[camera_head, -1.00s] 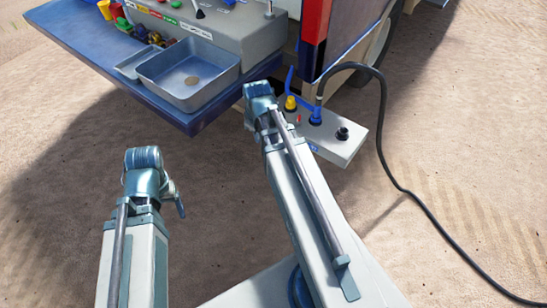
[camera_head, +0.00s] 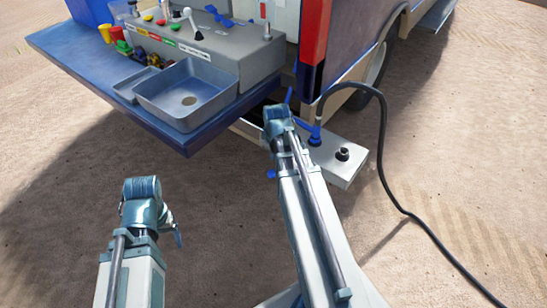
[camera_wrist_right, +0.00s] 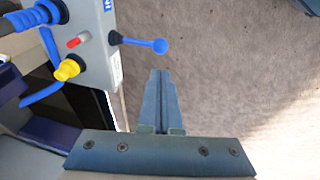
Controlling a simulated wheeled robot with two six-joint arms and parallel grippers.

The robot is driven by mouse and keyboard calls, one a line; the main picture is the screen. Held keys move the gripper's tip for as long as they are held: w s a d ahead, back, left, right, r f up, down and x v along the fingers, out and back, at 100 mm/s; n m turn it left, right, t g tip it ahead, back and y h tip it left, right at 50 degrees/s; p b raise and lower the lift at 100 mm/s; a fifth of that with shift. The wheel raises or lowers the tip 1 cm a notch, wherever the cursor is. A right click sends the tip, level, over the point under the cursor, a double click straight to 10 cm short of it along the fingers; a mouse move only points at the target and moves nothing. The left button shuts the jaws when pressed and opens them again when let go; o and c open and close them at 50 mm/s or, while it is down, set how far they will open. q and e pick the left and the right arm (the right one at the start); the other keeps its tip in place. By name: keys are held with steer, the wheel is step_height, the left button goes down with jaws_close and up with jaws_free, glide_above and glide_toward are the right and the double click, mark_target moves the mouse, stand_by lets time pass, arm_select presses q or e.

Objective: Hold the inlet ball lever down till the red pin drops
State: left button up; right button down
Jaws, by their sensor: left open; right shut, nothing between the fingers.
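A red pin (camera_wrist_right: 77,41) sits on the box's top face, standing out beside the lever's base. My right gripper (camera_wrist_right: 160,73) is shut and empty, its tips just below the ball in that picture and apart from it. In the head view my right wrist (camera_head: 279,122) hides the red pin and the box's left end. My left gripper (camera_head: 147,208) is open, low at the left, away from the box; its fingers are mostly hidden.
The grey box (camera_head: 335,170) carries a blue hose fitting (camera_head: 314,137) with a black hose and a black knob (camera_head: 343,153). A yellow fitting (camera_wrist_right: 67,69) is beside the pin. A blue table with a metal tray (camera_head: 180,112) stands at left.

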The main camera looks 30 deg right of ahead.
mark_target(271, 177)
steer(key=b+x, duration=1.1)
steer(key=x, duration=0.1)
steer(key=shift+d+f+b, duration=0.1)
steer(key=shift+f+b, duration=0.2)
steer(key=shift+f, duration=0.1)
steer(key=f+b, duration=0.1)
steer(key=f+h+b, duration=0.1)
steer(key=b, duration=0.1)
steer(key=a+f+h+b, duration=0.1)
steer(key=b, duration=0.1)
steer(key=shift+s+f+t, duration=0.25)
steer(key=shift+f+t, duration=0.15)
step_height(271, 177, down, 4)
steer(key=b, duration=0.4)
steer(key=shift+w+d+r, duration=0.1)
steer(key=shift+r, duration=0.05)
steer(key=shift+r, duration=0.1)
